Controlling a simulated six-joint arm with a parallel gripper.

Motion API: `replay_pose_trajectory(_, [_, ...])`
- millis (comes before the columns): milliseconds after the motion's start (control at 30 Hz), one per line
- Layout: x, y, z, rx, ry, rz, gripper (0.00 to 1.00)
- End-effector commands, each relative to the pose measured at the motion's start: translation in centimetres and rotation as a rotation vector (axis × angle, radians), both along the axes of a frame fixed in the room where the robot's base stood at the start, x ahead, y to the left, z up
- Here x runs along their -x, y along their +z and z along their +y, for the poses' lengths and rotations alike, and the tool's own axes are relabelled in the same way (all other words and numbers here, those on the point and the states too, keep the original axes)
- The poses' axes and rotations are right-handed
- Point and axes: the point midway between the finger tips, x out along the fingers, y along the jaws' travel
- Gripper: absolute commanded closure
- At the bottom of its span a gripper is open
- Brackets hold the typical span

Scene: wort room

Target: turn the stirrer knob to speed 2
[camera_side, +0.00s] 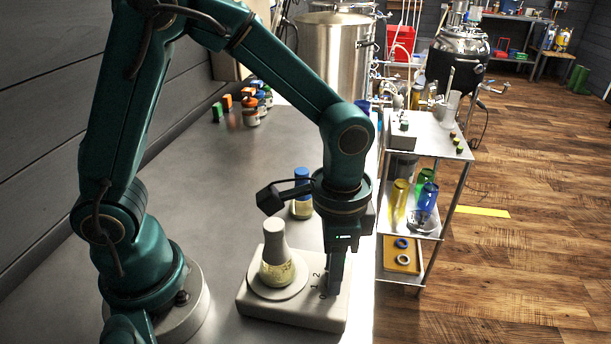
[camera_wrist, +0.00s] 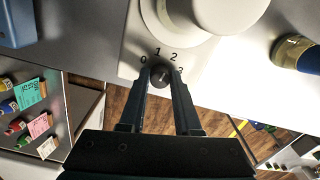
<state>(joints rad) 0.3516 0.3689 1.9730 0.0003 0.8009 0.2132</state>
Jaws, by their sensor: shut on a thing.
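The stirrer is a pale, flat-topped box (camera_side: 295,312) on the steel bench in the side view, and its pale top also shows in the wrist view (camera_wrist: 133,58). A conical flask (camera_side: 275,262) with yellowish liquid stands on its round plate. The dark round stirrer knob (camera_wrist: 163,77) lies between my fingertips in the wrist view, with the marks 0, 1, 2 and 3 around it. My gripper (camera_wrist: 161,82) points down and is shut on the knob. In the side view my gripper (camera_side: 334,286) hides the knob. I cannot tell which mark the knob points to.
A blue-capped bottle (camera_side: 301,196) stands behind the stirrer, close to my wrist. Several small bottles and blocks (camera_side: 252,108) stand at the back of the bench. A trolley (camera_side: 428,140) with coloured bottles stands just right of the bench edge.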

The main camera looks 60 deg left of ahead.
Motion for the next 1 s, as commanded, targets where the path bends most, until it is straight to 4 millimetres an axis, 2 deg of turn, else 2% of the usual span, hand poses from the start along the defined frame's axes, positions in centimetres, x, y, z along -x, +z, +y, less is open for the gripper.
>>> replay_pose_trajectory(400, [-0.17,0.02,-0.05,0.002,-0.193,-0.007,1.0])
replay_pose_trajectory(967, [-0.19,0.02,-0.09,0.003,-0.221,-0.008,1.0])
replay_pose_trajectory(1000, [-0.19,0.02,-0.08,0.003,-0.221,-0.008,0.57])
